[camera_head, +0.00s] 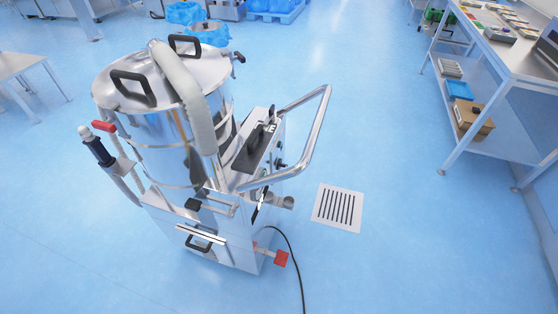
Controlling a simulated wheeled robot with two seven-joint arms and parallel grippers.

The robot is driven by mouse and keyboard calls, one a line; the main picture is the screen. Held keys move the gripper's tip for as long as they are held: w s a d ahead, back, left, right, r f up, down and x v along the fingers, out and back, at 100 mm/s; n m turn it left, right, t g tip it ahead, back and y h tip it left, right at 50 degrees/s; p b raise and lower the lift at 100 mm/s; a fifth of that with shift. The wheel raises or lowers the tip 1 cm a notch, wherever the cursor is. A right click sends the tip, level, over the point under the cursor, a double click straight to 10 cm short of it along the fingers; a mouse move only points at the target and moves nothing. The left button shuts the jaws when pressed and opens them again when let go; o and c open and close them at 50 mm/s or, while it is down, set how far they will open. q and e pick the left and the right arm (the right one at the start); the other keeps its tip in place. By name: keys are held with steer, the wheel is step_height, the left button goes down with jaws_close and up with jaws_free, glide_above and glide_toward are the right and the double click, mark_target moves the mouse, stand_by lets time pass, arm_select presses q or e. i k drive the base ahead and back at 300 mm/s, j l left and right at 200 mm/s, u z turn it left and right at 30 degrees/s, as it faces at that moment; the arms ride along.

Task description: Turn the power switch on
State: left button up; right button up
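A steel machine (160,125) with a round lidded drum, a thick pale hose over the top and a bent tube handle (322,125) stands on the floor left of centre. A narrow dark panel (250,150) sits on its upper right side, beside the handle. Small dark knob-like parts (280,164) show near this panel. I cannot tell which part is the power switch, or its position. Neither of my grippers is in view.
A black cable (296,262) runs from the machine's base to the bottom edge, near a red part (281,258). A floor grate (338,208) lies to the right. A shelved bench (505,60) stands at the upper right. The blue floor between them is open.

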mark_target(280, 165)
steer(key=i+l+u, duration=0.5)
steer(key=l, duration=0.15)
steer(key=i+l+u, duration=0.25)
steer(key=l+u, duration=0.2)
steer(key=l, duration=0.3)
steer(key=i+l+u, duration=0.15)
steer(key=l+u, duration=0.35)
steer(key=l, duration=0.35)
steer(key=l+u, duration=0.5)
steer(key=l, duration=0.4)
steer(key=k+l+u, duration=0.15)
steer(key=l+u, duration=0.3)
steer(key=l, duration=0.4)
